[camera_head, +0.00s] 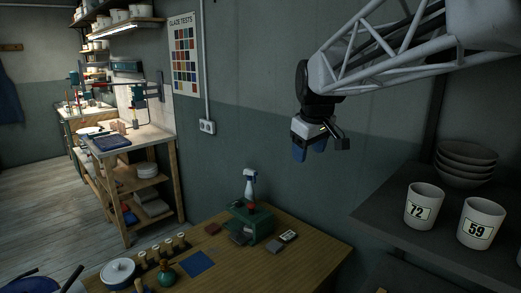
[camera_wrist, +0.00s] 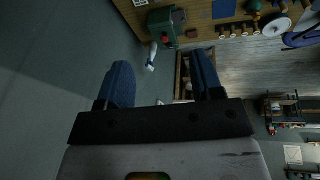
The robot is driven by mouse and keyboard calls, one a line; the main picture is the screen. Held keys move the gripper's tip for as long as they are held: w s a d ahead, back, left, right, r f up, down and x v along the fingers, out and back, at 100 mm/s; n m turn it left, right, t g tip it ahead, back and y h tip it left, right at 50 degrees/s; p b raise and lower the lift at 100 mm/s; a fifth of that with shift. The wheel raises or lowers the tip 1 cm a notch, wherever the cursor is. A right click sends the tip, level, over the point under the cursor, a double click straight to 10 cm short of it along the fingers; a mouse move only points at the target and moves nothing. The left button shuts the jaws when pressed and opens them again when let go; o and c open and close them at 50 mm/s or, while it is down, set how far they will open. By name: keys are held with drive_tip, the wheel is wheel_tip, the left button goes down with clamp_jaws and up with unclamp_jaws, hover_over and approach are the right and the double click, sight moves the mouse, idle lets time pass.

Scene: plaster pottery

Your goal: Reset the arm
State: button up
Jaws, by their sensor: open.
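My gripper (camera_head: 310,149) hangs in the air near the wall, above and behind the wooden table, pointing down. In the wrist view its two blue fingers (camera_wrist: 163,82) are spread wide apart with nothing between them. My white lattice arm reaches in from the upper right of the head view.
A dark shelf (camera_head: 395,222) at right holds cups marked 72 (camera_head: 423,206) and 59 (camera_head: 481,223) and stacked bowls (camera_head: 466,163).

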drive_tip(key=s+d+f+m+t, duration=0.1)
drive_tip(key=s+d+f+m, duration=0.1)
drive_tip(key=s, duration=0.8)
drive_tip(key=s+d+f+m, duration=0.2)
drive_tip(key=s, duration=0.8)
drive_tip(key=s+d+f+m+t, duration=0.1)
drive_tip(key=s+d+m, duration=0.1)
drive_tip(key=s, duration=0.8)
wheel_tip(320, 180, down, 12)
drive_tip(key=s+m+g, duration=0.1)
drive_tip(key=g, duration=0.1)
drive_tip(key=shift+s+d+r+g+h, duration=0.2)
drive_tip(key=shift+g+h, duration=0.1)
drive_tip(key=shift+g, duration=0.1)
